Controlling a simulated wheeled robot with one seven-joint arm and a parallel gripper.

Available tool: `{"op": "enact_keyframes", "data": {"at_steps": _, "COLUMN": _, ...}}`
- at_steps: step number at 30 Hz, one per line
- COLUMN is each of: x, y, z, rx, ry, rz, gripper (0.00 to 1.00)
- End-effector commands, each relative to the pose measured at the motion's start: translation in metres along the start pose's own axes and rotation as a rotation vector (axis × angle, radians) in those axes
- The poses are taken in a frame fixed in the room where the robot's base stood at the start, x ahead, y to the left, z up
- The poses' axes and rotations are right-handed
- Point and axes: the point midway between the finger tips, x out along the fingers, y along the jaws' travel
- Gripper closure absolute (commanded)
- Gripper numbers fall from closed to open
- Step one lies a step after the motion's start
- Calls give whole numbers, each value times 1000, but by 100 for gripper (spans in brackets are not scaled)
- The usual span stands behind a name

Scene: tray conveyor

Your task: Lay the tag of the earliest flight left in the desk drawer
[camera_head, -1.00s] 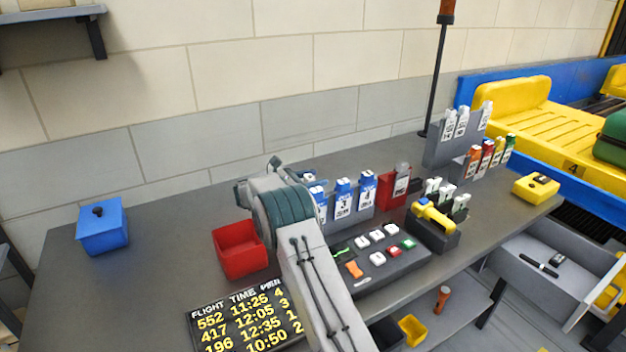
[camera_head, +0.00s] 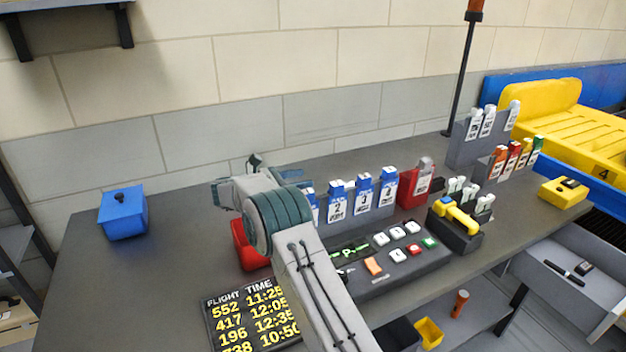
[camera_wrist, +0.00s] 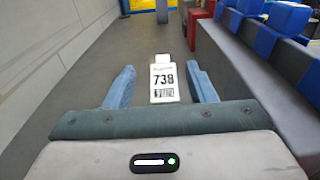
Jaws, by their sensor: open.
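A white tag printed 738 (camera_wrist: 164,83) shows in the wrist view, between and slightly ahead of the two blue fingertips of my gripper (camera_wrist: 162,82). The fingers are apart with a gap on each side of the tag. The grey drawer (camera_head: 535,272) at the right is open, with a black pen and a small dark object inside.
A rack of blue-topped tags (camera_head: 378,208), a red holder (camera_head: 415,186) and a button console (camera_head: 415,262) stand right of my arm. A red bin (camera_head: 247,250) is partly behind it. A blue lidded box (camera_head: 123,218) stands left, with clear desk around it.

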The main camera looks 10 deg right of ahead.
Motion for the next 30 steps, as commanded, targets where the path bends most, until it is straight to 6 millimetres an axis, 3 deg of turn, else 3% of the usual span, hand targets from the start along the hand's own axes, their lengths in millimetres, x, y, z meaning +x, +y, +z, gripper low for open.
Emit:
{"op": "enact_keyframes", "data": {"at_steps": 6, "x": -8, "y": 0, "z": 1, "rx": -2, "ry": 0, "rz": 4, "gripper": 50}}
{"op": "enact_keyframes", "data": {"at_steps": 10, "x": -4, "y": 8, "z": 18, "rx": -44, "ry": -8, "rz": 70, "gripper": 50}}
{"op": "enact_keyframes", "data": {"at_steps": 15, "x": 0, "y": 33, "z": 76, "rx": -255, "ry": -78, "rz": 340, "gripper": 50}}
{"op": "enact_keyframes", "data": {"at_steps": 20, "x": -16, "y": 47, "z": 130, "rx": -578, "ry": -242, "rz": 652, "gripper": 50}}
{"op": "enact_keyframes", "data": {"at_steps": 23, "x": -33, "y": 42, "z": 153, "rx": -799, "ry": -379, "rz": 824, "gripper": 50}}
{"op": "enact_keyframes", "data": {"at_steps": 26, "x": -55, "y": 27, "z": 164, "rx": -1033, "ry": -536, "rz": 983, "gripper": 50}}
{"op": "enact_keyframes", "data": {"at_steps": 30, "x": -84, "y": -16, "z": 162, "rx": -1371, "ry": -785, "rz": 1176, "gripper": 50}}
